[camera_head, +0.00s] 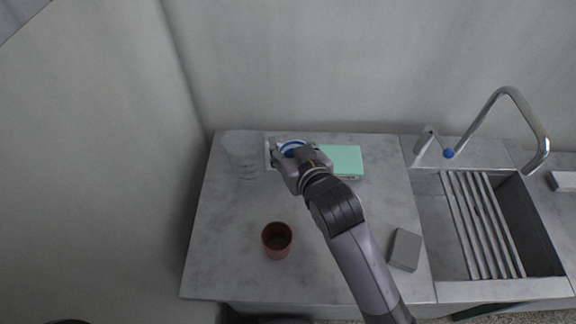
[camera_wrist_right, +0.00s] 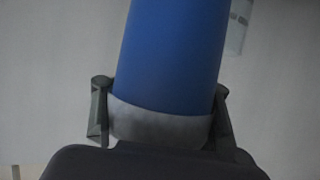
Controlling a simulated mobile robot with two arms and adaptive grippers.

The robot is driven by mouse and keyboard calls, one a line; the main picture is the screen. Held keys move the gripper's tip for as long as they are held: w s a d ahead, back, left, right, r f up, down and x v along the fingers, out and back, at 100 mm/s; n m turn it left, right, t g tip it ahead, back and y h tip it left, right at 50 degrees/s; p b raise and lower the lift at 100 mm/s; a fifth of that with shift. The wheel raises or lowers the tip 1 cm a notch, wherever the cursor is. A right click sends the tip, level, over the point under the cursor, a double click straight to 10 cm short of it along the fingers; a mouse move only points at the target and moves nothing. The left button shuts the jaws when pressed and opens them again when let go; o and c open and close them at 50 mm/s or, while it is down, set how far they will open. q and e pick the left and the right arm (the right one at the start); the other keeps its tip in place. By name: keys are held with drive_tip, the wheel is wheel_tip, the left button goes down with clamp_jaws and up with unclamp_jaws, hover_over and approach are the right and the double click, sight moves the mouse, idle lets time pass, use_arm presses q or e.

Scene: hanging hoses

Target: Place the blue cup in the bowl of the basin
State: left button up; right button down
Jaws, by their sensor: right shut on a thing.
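The blue cup (camera_wrist_right: 172,50) fills the middle of the right wrist view, with a pale grey band (camera_wrist_right: 160,125) at its end near the palm. My right gripper (camera_wrist_right: 160,112) has a finger on each side of the cup and is shut on it. My left gripper is not in view.
A clear glass vessel (camera_head: 243,150) stands left of the gripper. A mint green box (camera_head: 343,160) lies just right of it. A reddish-brown cup (camera_head: 277,240) and a grey block (camera_head: 405,249) are nearer the front. A curved faucet (camera_head: 520,105) rises behind the basin.

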wheel_tip(320, 180, up, 7)
drive_tip(key=d+r+m+h+b, duration=0.1)
drive_tip(key=d+r, duration=0.3)
drive_tip(key=d, duration=0.6)
drive_tip(key=w+d+r+m+t+h+b, duration=0.1)
drive_tip(key=d+r+m+h, duration=0.2)
drive_tip(key=d, duration=0.7)
drive_tip(key=shift+w+d+r+m+h, duration=0.2)
drive_tip(key=shift+r+m+h, duration=0.15)
drive_tip(key=shift+h, duration=0.35)
